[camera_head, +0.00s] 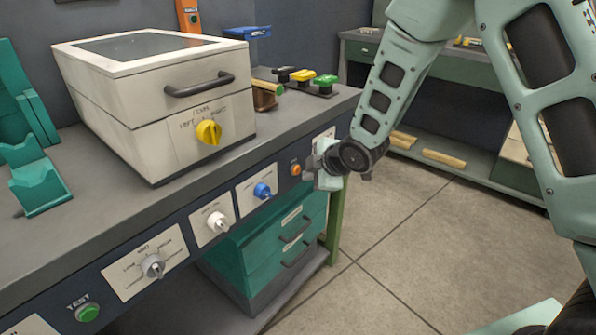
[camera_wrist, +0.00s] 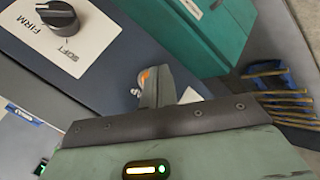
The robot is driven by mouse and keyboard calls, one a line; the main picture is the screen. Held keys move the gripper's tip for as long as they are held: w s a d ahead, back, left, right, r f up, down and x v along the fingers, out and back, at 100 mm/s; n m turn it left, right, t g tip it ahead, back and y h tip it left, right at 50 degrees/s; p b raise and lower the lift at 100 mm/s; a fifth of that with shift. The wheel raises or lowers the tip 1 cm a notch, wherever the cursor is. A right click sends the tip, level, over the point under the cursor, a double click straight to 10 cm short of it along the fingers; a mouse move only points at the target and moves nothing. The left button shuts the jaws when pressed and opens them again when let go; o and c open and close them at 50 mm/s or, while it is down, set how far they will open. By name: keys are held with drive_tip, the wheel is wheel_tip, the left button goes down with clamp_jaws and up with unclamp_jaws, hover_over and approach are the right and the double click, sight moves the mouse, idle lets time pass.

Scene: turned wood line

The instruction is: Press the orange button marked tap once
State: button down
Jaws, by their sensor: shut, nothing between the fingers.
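The orange button (camera_head: 295,169) is on the dark front panel of the bench, near its right end, to the right of the blue knob. Its marking is too small to read. In the wrist view a bit of orange (camera_wrist: 146,75) shows beside the fingers, partly hidden by them; it looks like this button. My gripper (camera_head: 324,165) is shut and empty, in front of the panel just right of the button in the head view. The shut fingers also show in the wrist view (camera_wrist: 166,88). I cannot tell the exact gap; no contact is visible.
Also along the panel are a blue knob (camera_head: 262,190), a white knob (camera_head: 218,222), a grey knob (camera_head: 153,266) and a green TEST button (camera_head: 87,312). A black FIRM/SOFT knob (camera_wrist: 58,15) is in the wrist view. Teal drawers (camera_head: 285,240) stand below. The floor right is open.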

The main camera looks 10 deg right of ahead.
drive_tip(key=shift+w+a, duration=0.25)
drive_tip(key=shift+w, duration=0.05)
drive_tip(key=shift+w+a, duration=0.2)
drive_tip(key=shift+w, duration=0.1)
idle(0.9)
drive_tip(key=shift+s+d, duration=0.45)
drive_tip(key=shift+s, duration=0.2)
drive_tip(key=s+d, duration=0.1)
drive_tip(key=s, duration=0.1)
drive_tip(key=s+d+b, duration=0.1)
drive_tip(key=s+d, duration=0.1)
idle(0.5)
idle(0.4)
